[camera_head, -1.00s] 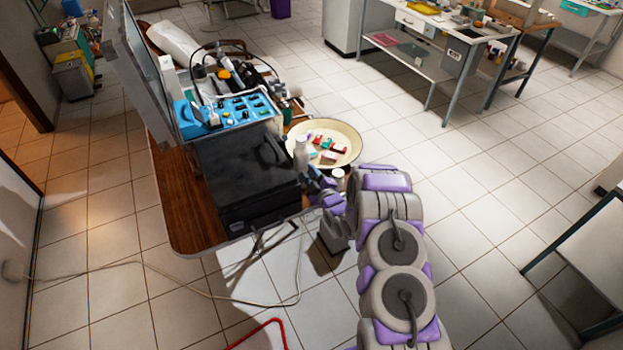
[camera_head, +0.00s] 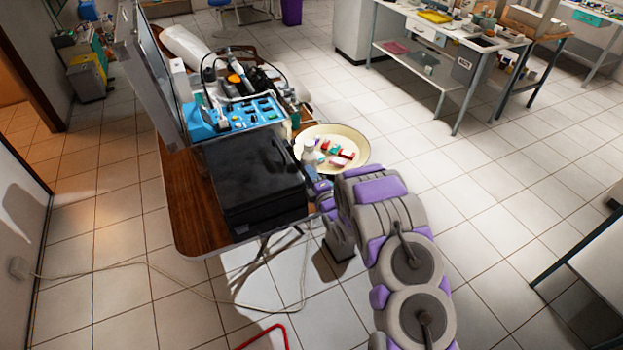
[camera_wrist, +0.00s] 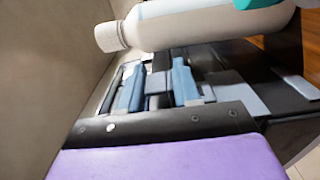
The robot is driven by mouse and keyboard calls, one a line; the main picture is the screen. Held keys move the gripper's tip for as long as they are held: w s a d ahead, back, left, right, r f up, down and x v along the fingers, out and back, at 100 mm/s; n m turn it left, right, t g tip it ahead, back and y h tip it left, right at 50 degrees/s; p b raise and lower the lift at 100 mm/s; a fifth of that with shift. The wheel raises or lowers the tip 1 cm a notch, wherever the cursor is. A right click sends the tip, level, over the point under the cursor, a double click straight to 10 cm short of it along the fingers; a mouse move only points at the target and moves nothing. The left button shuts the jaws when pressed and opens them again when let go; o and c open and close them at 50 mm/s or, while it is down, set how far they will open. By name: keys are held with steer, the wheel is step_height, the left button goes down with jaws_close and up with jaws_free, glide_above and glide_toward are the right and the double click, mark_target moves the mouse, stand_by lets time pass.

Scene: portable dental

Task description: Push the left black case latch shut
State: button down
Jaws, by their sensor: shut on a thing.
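The black case (camera_head: 250,178) lies closed on the wooden table, its handle on the lid. My gripper (camera_head: 322,188) is low at the case's right side, partly hidden by my arm. In the wrist view my gripper's blue-grey fingers (camera_wrist: 155,88) are close together, with a small grey-black piece between them that I cannot identify. A dark surface (camera_wrist: 285,98) lies right of the fingers. I cannot make out the left latch in either view, nor whether my gripper touches the case.
A blue instrument unit (camera_head: 240,115) stands behind the case. Open floor lies right.

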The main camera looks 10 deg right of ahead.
steer(key=shift+w+a+r, duration=0.1)
steer(key=shift+w+r, duration=0.05)
steer(key=shift+r, duration=0.3)
steer(key=c, duration=1.1)
jaws_free()
steer(key=shift+o, duration=0.6)
steer(key=shift+f, duration=0.1)
steer(key=shift+s+f, duration=0.15)
steer(key=shift+s, duration=0.05)
steer(key=v, duration=1.7)
steer(key=shift+s, duration=0.1)
